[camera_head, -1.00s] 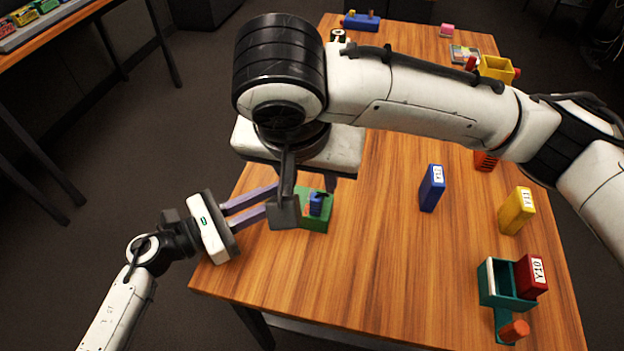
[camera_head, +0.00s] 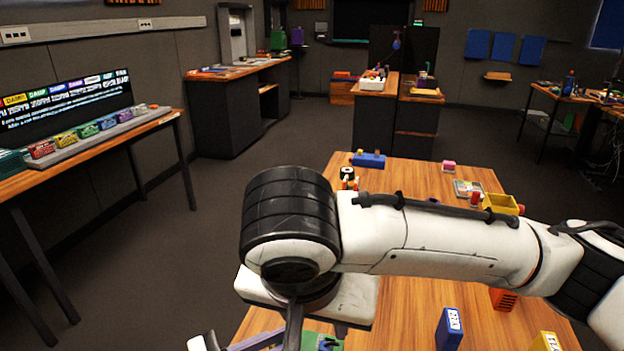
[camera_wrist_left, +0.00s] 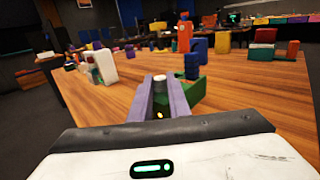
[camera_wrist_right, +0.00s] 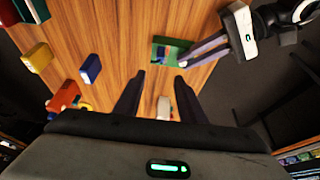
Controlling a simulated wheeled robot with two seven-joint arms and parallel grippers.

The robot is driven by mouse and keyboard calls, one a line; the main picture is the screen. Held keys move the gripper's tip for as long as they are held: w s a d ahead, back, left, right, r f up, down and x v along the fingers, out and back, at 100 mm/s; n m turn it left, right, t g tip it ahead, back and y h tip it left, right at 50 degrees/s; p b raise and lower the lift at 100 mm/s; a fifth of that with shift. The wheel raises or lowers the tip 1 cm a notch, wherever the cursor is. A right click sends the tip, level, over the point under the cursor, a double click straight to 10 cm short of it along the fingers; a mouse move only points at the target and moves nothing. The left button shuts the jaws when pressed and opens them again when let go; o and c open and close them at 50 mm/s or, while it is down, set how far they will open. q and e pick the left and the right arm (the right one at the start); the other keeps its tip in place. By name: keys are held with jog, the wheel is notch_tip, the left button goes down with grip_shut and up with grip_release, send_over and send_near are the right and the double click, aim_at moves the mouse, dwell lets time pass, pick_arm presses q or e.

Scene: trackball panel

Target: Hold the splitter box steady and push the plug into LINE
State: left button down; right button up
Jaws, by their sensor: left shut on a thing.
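The splitter box, a green block with a dark blue part on it, is cut off at the bottom of the head view (camera_head: 328,343). It also shows in the left wrist view (camera_wrist_left: 192,92) and the right wrist view (camera_wrist_right: 165,52). My left gripper's lilac fingers (camera_wrist_left: 163,82) are shut on it from the side. My right gripper (camera_wrist_right: 160,82) is open with nothing between its dark fingers. It hangs over the table near the green box, apart from it in the right wrist view. I cannot tell whether the blue part is the plug. I cannot read a LINE label.
A blue box (camera_head: 449,328) and a yellow box (camera_head: 545,342) stand on the wooden table to the right. A side table (camera_head: 150,124) with coloured boxes is at the left.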

jog(key=v, duration=0.8)
jog(key=shift+w+r, duration=0.3)
dwell(0.3)
pick_arm(q)
jog(key=c, duration=1.6)
grip_release()
jog(key=v, duration=1.2)
pick_arm(e)
jog(key=shift+d, duration=0.1)
pick_arm(q)
jog(key=o, duration=0.3)
